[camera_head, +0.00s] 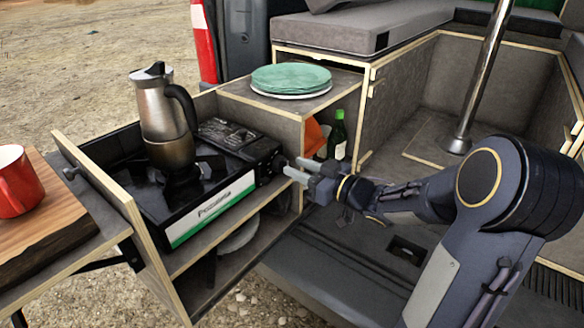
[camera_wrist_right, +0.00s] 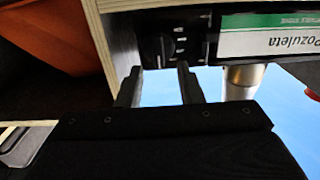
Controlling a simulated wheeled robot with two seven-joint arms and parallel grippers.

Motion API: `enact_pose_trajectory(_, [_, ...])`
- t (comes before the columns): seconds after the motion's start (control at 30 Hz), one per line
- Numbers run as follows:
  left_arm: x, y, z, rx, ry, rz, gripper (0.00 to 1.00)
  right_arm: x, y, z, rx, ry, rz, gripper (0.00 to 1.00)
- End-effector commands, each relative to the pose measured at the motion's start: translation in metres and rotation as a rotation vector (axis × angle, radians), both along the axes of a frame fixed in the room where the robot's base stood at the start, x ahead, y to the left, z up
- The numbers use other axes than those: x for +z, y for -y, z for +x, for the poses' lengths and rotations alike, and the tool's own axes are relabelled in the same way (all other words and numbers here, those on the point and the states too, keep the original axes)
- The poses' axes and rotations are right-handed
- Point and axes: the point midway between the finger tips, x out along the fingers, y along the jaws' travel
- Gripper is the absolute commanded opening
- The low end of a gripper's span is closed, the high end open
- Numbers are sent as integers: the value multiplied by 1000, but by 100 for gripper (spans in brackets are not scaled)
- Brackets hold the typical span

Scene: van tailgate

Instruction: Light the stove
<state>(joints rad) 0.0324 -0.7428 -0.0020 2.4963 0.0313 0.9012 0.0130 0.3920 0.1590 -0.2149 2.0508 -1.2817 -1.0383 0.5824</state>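The black camping stove (camera_head: 140,200) sits in the pull-out drawer unit, with a white and green label on its front. A metal moka pot (camera_head: 160,108) with a black handle stands upright on its burner. The round black stove knob (camera_wrist_right: 155,48) shows in the wrist view beside the label. My right gripper (camera_head: 284,170) is at the right end of the stove front, pointing at the knob. In the wrist view its two fingers (camera_wrist_right: 158,80) are apart with nothing held between them; the knob lies just beyond the tips. I cannot tell whether they touch it. My left gripper is not in view.
A stack of green plates (camera_head: 290,77) rests on the cabinet top right of the stove. A green bottle (camera_head: 337,138) stands in the compartment below. A red mug (camera_head: 17,182) sits on a wooden board (camera_head: 45,222) at left. The drawer's wooden side walls frame the stove.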

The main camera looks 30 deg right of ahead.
Motion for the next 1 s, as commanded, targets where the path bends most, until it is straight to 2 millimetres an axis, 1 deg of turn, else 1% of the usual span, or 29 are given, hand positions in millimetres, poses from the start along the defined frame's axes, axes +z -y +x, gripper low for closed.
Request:
enact_pose_trajectory(0.03, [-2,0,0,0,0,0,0,-1,-2,7,0,0,-1,34])
enact_pose_trajectory(0.1, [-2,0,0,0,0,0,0,-1,-6,14,1,0,-1,34])
enact_pose_trajectory(0.2, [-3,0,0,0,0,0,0,0,-8,20,-1,0,0,34])
enact_pose_trajectory(0.47, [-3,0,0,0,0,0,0,0,-8,21,-3,0,0,34])
enact_pose_trajectory(0.5, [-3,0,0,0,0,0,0,0,-8,21,-3,0,0,32])
enact_pose_trajectory(0.7, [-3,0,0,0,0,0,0,0,-8,21,-3,0,0,6])
enact_pose_trajectory(0.77, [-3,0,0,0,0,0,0,0,-8,21,-3,0,0,0])
enact_pose_trajectory(1.0, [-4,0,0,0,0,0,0,0,-8,21,-3,3,-6,0])
